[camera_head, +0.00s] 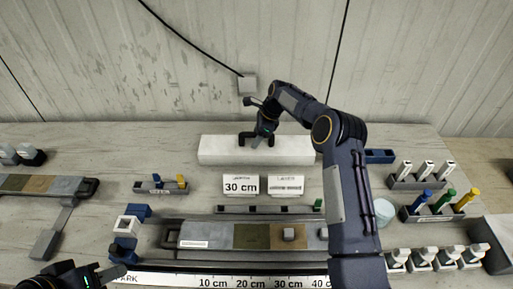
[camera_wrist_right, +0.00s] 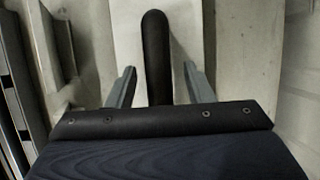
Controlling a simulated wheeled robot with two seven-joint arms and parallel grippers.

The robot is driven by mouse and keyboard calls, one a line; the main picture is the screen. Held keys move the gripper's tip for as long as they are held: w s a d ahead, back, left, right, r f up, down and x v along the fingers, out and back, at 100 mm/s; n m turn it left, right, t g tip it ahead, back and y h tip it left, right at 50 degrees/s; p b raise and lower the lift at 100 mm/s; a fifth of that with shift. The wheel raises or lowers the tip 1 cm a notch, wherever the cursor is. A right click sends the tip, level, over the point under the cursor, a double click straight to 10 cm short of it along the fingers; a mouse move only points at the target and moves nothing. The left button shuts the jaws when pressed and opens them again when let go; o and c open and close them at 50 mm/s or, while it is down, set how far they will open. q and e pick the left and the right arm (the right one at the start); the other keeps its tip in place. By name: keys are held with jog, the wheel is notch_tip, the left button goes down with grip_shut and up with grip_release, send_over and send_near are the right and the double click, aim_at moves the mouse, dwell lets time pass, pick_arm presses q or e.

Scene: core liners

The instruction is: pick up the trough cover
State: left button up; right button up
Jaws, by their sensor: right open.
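The trough cover (camera_head: 290,150) looks to be the long white block lying at the back of the table, near the wall. A black bar-shaped handle (camera_wrist_right: 158,60) stands on it in the right wrist view. My right gripper (camera_head: 256,134) is above the cover, by the handle. In the wrist view the right gripper (camera_wrist_right: 158,88) is open, with one grey finger on each side of the handle and gaps between. My left gripper (camera_head: 108,274) is at the bottom left, far from the cover; its jaw opening is unclear.
A trough (camera_head: 170,236) with core segments lies in front, behind a scale strip (camera_head: 180,280). A 30 cm sign (camera_head: 240,185) stands between trough and cover. Racks of coloured tools (camera_head: 437,212) and bottles fill the right side. My right arm hides part of the middle right.

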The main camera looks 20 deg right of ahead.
jog(key=shift+c, duration=0.5)
grip_shut()
